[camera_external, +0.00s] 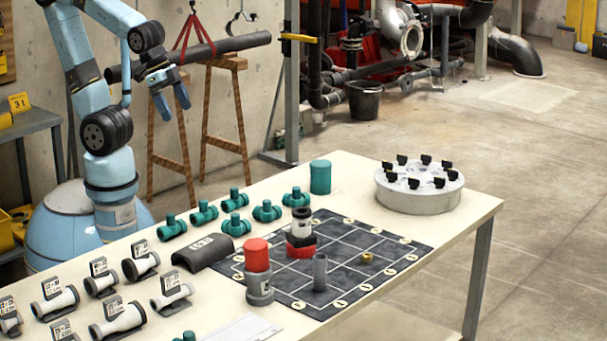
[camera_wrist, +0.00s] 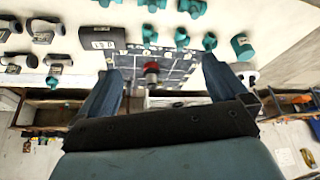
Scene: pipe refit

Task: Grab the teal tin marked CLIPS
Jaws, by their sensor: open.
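A teal cylindrical tin (camera_external: 320,177) stands upright at the far edge of the table, behind the dark gridded mat. In the wrist view a teal cylinder (camera_wrist: 242,46) shows at the upper right, beyond the right finger; it looks like the same tin. No CLIPS marking is readable on it. My gripper (camera_external: 173,101) is raised behind the table, left of the tin and well apart from it. In the wrist view my gripper (camera_wrist: 162,70) has its two blue fingers spread wide with nothing between them.
Several teal pipe fittings (camera_external: 235,225) stand left of the tin. The gridded mat (camera_external: 345,243) carries a red-topped cylinder (camera_external: 257,256), a grey tube (camera_external: 320,271) and a brass piece (camera_external: 367,257). A round grey carousel (camera_external: 419,199) stands right. A dark pipe (camera_external: 240,43) rests on trestles.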

